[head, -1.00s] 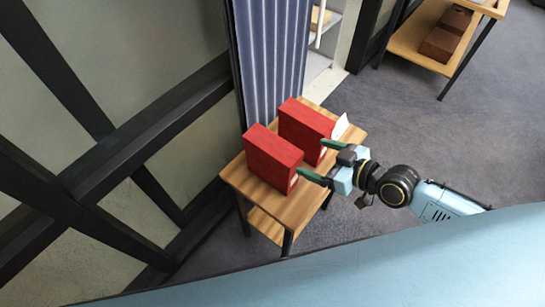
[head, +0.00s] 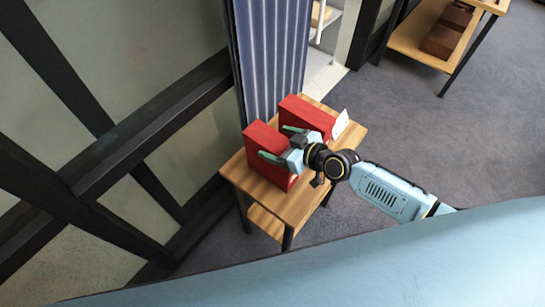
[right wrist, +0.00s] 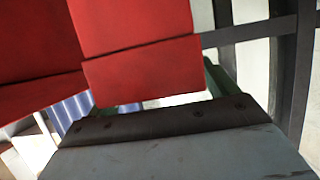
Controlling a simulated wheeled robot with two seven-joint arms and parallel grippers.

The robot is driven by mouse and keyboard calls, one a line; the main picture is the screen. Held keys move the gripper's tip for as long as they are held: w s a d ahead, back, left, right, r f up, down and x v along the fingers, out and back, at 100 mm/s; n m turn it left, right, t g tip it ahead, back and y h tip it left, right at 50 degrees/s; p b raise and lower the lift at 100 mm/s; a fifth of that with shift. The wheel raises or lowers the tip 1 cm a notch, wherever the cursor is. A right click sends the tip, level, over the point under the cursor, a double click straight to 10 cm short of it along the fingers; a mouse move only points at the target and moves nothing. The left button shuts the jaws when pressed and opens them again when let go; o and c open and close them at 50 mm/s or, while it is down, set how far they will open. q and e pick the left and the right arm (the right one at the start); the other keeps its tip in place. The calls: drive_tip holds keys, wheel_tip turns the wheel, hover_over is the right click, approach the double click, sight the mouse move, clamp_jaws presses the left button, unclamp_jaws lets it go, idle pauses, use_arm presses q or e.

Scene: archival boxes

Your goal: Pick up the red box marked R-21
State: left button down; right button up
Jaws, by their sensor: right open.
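Two red archival boxes stand upright side by side on a small wooden table: a nearer box (head: 258,170) and a farther box (head: 305,113). No R-21 marking is readable on either. My right gripper (head: 273,141) is open at the nearer box, one green finger toward the gap between the boxes and the other over the nearer box's right part. Whether the fingers touch it I cannot tell. In the right wrist view a red box (right wrist: 135,30) fills the middle ahead of the gripper, with another red box (right wrist: 35,50) at the left. My left gripper is out of view.
The wooden table (head: 308,198) has bare top at its front right. A white card (head: 341,124) stands beside the farther box. A blue corrugated panel (head: 270,50) rises behind. A second table (head: 425,50) with brown boxes is at top right, with open carpet between.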

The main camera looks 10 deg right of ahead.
drive_tip(key=shift+c, duration=0.3)
drive_tip(key=c, duration=1.7)
drive_tip(key=shift+r, duration=0.15)
